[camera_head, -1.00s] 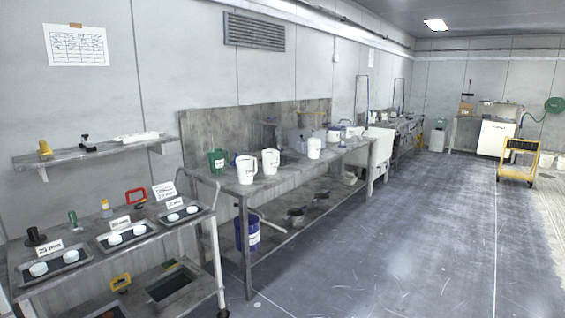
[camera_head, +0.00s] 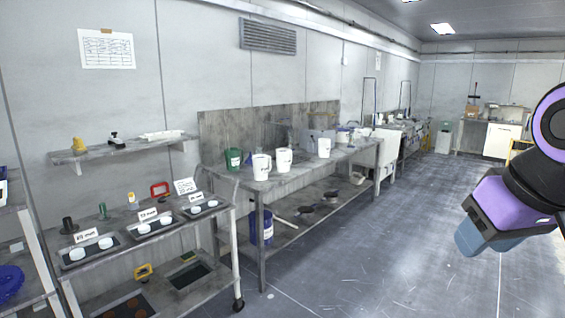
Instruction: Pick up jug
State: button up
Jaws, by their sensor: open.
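Several jugs stand upright on the grey bench along the left wall. A green jug (camera_head: 233,159) is at the near end. Beside it stand a white jug (camera_head: 261,167) and another white jug (camera_head: 284,159) close to it. A third white vessel (camera_head: 324,148), which looks like a jug, stands further along the bench. I cannot tell which one the task means. Purple and black links of my arm show at the right edge, well away from the bench. I cannot make out my gripper's fingers.
The grey bench (camera_head: 330,163) has a lower shelf with a blue bucket (camera_head: 262,228). A wheeled cart (camera_head: 238,252) with trays of white discs stands in front at left. A wall shelf (camera_head: 122,149) hangs above it. The floor (camera_head: 350,265) at centre is clear.

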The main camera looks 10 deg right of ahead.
aim_at(284, 155)
jog(key=i+z, duration=0.25)
jog(key=i, duration=2.25)
jog(key=i+j+z, duration=0.1)
jog(key=i, duration=1.9)
jog(key=j, duration=0.1)
